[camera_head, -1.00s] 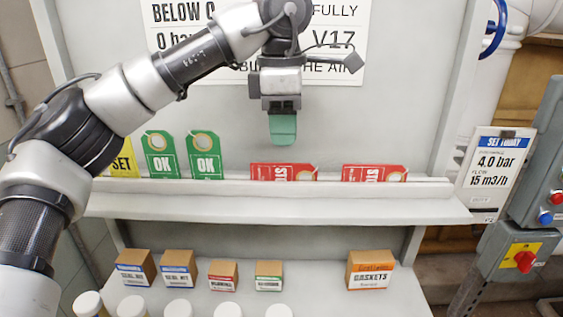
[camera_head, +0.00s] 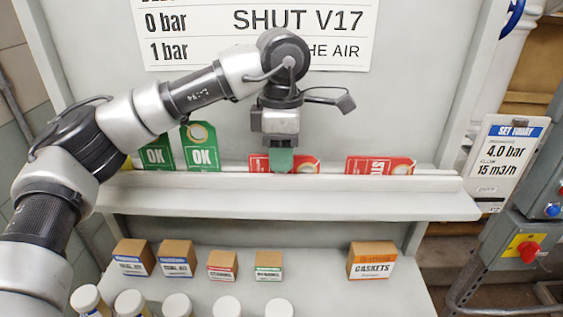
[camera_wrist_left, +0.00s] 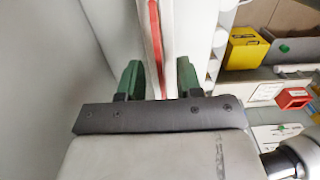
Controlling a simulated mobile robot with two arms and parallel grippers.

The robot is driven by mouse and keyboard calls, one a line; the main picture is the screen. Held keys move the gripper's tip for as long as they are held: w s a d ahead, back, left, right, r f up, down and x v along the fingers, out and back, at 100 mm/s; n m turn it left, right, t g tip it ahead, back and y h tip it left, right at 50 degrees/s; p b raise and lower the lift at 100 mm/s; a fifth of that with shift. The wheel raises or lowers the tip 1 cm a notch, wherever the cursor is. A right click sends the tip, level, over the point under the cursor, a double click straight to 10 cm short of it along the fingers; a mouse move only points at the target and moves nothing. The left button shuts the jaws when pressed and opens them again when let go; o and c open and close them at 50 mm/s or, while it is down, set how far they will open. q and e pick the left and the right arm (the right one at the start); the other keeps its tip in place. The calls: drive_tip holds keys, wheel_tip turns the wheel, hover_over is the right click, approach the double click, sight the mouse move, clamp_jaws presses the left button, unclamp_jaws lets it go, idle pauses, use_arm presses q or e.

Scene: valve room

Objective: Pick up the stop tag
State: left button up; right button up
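Two red stop tags stand in the slotted ledge of the board, their lettering upside down. The left one (camera_head: 306,166) is partly hidden behind my left gripper (camera_head: 281,160); the right one (camera_head: 378,166) stands clear of it. In the left wrist view the green fingers (camera_wrist_left: 159,79) are apart, with the thin edge of a red tag (camera_wrist_left: 155,35) between them. Space shows on both sides of the tag, nearer the left finger than the right is hard to judge. My right gripper is out of view.
Green OK tags (camera_head: 202,152) stand left of the gripper in the same ledge (camera_head: 290,200). Small boxes, including a gaskets box (camera_head: 371,262), and several white-capped bottles sit on the lower shelf. A grey control box with a red knob (camera_head: 528,250) is at the right.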

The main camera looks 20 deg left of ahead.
use_arm(q)
drive_tip(key=shift+f, duration=0.7)
clamp_jaws()
